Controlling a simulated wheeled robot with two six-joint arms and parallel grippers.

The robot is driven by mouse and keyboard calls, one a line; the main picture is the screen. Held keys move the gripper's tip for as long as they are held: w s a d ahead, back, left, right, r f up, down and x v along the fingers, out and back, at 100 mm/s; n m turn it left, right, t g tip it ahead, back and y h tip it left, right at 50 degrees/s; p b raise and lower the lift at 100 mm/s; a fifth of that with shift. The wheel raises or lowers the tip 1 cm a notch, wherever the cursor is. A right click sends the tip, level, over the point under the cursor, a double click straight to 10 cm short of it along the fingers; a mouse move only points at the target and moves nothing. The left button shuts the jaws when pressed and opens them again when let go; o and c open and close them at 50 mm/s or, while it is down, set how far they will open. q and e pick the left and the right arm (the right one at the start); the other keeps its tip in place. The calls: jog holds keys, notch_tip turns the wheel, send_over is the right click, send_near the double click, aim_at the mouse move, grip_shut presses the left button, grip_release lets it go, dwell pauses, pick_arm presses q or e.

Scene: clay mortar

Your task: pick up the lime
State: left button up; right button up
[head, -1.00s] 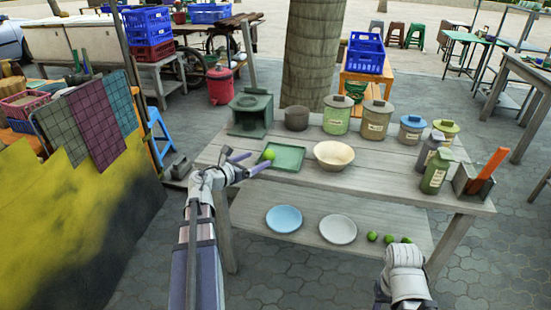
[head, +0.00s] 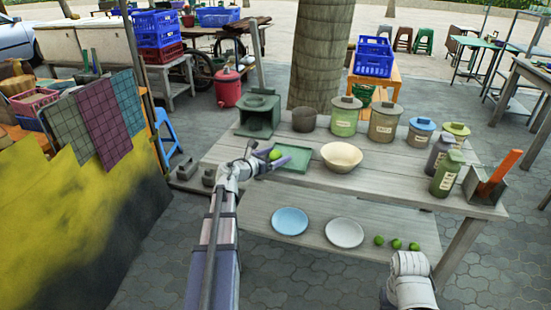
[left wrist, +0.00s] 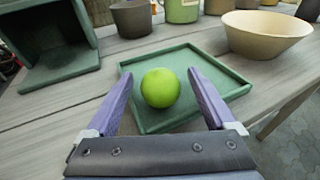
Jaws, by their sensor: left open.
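The lime (head: 275,155) is a bright green ball at the left end of a shallow green tray (head: 295,160) on the table top. In the left wrist view the lime (left wrist: 160,88) sits on the tray (left wrist: 228,82), between the two purple fingers. My left gripper (head: 267,156) is open, with a finger on each side of the lime. Gaps show between the lime and both fingers. My right arm shows at the lower right of the head view, but its gripper cannot be made out.
A cream bowl (head: 341,156) stands right of the tray, and a green stove-like box (head: 258,117) and dark pot (head: 304,120) stand behind it. Lidded canisters line the back. The lower shelf holds a blue plate (head: 290,221), a white plate (head: 344,232) and 3 other limes (head: 397,245).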

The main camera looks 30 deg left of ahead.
pick_arm(q)
grip_shut()
dwell(0.6)
jog(key=shift+r, duration=0.1)
notch_tip(320, 180, up, 10)
jog(key=p, duration=1)
